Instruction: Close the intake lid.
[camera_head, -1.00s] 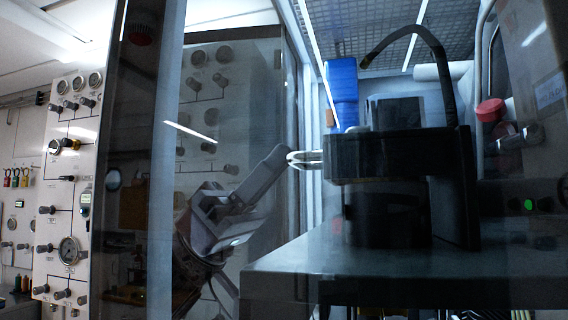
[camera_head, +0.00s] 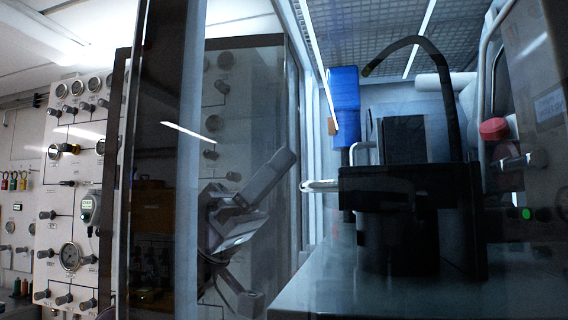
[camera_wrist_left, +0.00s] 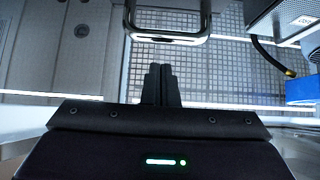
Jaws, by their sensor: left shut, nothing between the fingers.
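My left gripper (camera_head: 286,158) shows in the head view as a grey shape behind a glassy panel, pointing up and right. Its dark fingers (camera_wrist_left: 159,72) are together and empty in the left wrist view. A silver U-shaped handle (camera_wrist_left: 172,39) lies just beyond the fingertips there, with a gap in the picture. In the head view a pale rounded handle (camera_head: 318,186) sticks out left from a black block (camera_head: 385,184), close right of the gripper. I cannot tell for certain which part is the intake lid, or how far it is open. My right gripper is out of view.
A dark platform (camera_head: 335,292) carries the black block. A black hose (camera_head: 440,65) arches above it. A blue object (camera_head: 344,95) stands behind, and a red cap (camera_head: 493,128) is at right. A gauge panel (camera_head: 60,225) fills the left. A tall frame post (camera_head: 188,150) stands before my arm.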

